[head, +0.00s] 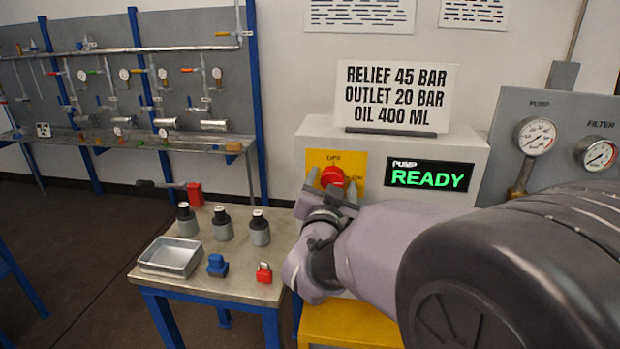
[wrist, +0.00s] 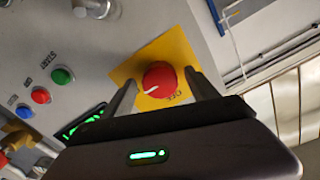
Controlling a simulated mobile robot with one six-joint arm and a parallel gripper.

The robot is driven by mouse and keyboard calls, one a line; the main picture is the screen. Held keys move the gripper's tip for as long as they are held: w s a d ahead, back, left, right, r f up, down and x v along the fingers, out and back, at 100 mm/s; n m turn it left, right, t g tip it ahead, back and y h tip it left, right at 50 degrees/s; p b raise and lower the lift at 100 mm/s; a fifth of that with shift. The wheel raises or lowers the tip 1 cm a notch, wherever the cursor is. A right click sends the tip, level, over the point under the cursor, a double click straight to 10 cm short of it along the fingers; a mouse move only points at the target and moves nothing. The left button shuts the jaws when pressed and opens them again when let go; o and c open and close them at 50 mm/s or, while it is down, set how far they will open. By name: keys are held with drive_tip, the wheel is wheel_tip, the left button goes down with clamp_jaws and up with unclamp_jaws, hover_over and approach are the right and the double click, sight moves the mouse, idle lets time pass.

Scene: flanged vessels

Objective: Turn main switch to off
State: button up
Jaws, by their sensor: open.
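The main switch is a round red knob (head: 333,175) on a yellow plate (head: 318,157) marked OFF at the top and ON at the right. In the wrist view the knob (wrist: 160,77) has a white pointer line aimed to the lower left, toward the READY display side, which matches the ON side; the OFF marking lies below the knob. My gripper (head: 332,184) is open at the plate. In the wrist view its fingers (wrist: 161,80) stand on either side of the knob, with gaps visible. I cannot tell how deep the fingertips reach around it.
A lit READY display (head: 428,176) is right of the plate. A sign (head: 395,97) stands on the cabinet. Pump gauges (head: 536,136) are at the right. A table (head: 215,277) at lower left holds bottles, a metal tray (head: 170,258), and blue and red parts.

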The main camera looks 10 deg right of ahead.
drive_tip(key=c, duration=1.4)
drive_tip(key=shift+o, duration=0.2)
drive_tip(key=n, duration=0.4)
drive_tip(key=shift+n, duration=0.3)
drive_tip(key=n+p, duration=0.1)
drive_tip(key=n, duration=0.3)
drive_tip(key=shift+n+p, duration=0.3)
drive_tip(key=n+p, duration=0.1)
drive_tip(key=n, duration=0.3)
drive_tip(key=shift+p, duration=0.35)
drive_tip(key=shift+n+p, duration=0.8)
drive_tip(key=shift+n, duration=1.5)
